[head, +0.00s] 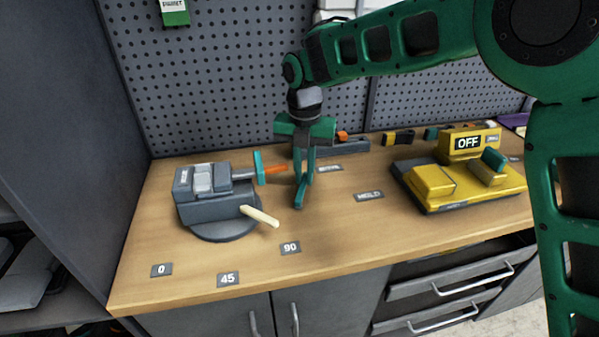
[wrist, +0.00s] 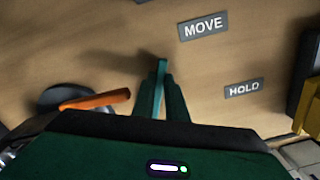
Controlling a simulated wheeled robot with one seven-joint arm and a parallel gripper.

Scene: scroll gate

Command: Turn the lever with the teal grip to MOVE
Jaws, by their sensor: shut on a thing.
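My gripper (head: 299,203) points down at the bench, just right of the grey vise. In the wrist view my gripper (wrist: 161,95) is shut on a narrow light-teal piece, the teal grip (wrist: 161,75). The rest of its lever is hidden by the fingers and hand. The MOVE label (wrist: 203,26) lies flat on the bench, above and right of the fingertips in the wrist view. The HOLD label (wrist: 244,89) lies to their right; it also shows in the head view (head: 369,196).
The grey vise (head: 210,190) has a cream handle (head: 260,215) and an orange handle (head: 275,169) close left of my gripper. Labels 0, 45 and 90 (head: 290,248) lie in front. A yellow machine (head: 435,183) with an OFF sign stands right. The front middle bench is clear.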

